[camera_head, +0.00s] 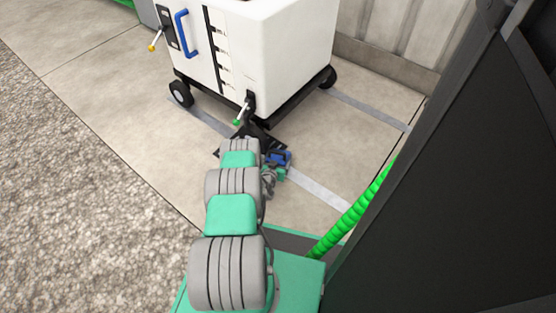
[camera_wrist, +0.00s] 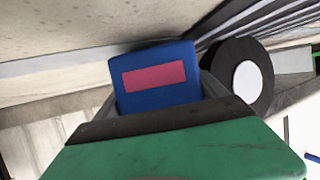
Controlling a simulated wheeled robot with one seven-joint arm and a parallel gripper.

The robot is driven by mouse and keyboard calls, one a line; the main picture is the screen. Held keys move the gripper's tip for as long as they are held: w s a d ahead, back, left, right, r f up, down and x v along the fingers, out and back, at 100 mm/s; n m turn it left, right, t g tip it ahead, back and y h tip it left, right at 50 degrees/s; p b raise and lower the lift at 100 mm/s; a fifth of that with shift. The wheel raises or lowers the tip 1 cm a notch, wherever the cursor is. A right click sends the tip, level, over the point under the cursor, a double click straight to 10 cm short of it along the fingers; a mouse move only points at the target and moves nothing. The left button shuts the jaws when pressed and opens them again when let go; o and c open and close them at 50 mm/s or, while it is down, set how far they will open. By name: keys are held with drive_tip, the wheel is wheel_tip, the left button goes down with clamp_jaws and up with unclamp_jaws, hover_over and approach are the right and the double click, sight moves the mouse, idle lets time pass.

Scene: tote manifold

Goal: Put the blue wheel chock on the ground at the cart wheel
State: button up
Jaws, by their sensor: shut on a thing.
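The blue wheel chock (camera_wrist: 186,60) has a pink-red label and fills the middle of the wrist view. It also shows as a small blue shape (camera_head: 280,156) beyond my arm in the head view. My gripper (camera_wrist: 158,108) is shut on the chock; its fingertips are mostly hidden. A cart wheel (camera_wrist: 240,76) with black tyre and white hub appears just right of the chock in the wrist view. I cannot tell whether they touch, or whether the chock rests on the ground. The white cart (camera_head: 280,40) stands beyond my arm; its near corner is partly hidden.
Other cart wheels show at the left (camera_head: 181,94) and right (camera_head: 327,77). A blue handle (camera_head: 183,34) is on the cart's side. Grey stripes (camera_head: 318,189) mark the concrete floor. Rough gravel-like ground (camera_head: 80,210) lies left, and a ribbed wall (camera_head: 405,35) stands behind.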

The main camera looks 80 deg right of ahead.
drive_tip(key=shift+f, duration=0.5)
drive_tip(key=o, duration=1.6)
drive_tip(key=shift+o, duration=1.4)
drive_tip(key=shift+f, duration=0.1)
